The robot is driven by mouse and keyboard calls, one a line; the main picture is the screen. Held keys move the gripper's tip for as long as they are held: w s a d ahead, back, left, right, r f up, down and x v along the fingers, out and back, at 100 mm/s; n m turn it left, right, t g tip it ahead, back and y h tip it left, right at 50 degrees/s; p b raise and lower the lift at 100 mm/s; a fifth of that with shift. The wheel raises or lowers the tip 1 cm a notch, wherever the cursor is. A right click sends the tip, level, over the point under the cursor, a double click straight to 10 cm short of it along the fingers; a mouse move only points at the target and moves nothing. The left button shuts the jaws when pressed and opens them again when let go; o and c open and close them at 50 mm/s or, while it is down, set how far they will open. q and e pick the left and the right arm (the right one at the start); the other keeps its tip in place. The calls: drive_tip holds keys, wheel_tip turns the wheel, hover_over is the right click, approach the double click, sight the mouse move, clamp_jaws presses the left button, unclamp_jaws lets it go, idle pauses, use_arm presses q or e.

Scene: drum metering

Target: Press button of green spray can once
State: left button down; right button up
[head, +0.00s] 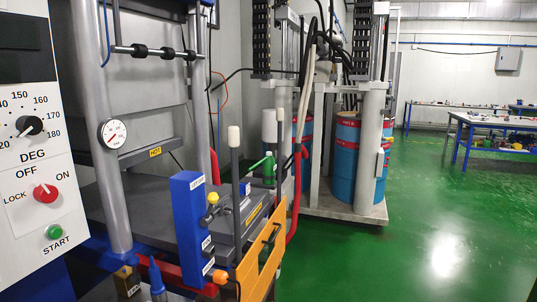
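A round green button (55,231) marked START is on the white control panel (30,150) at the left edge. Neither of my grippers shows in the head view.
A red OFF/ON knob (45,193) sits above the START button. A press with a gauge (113,133), a blue block (190,225) and an orange bracket (262,255) fills the left and centre. Blue drums (345,165) stand behind. Green floor (430,240) is open at right.

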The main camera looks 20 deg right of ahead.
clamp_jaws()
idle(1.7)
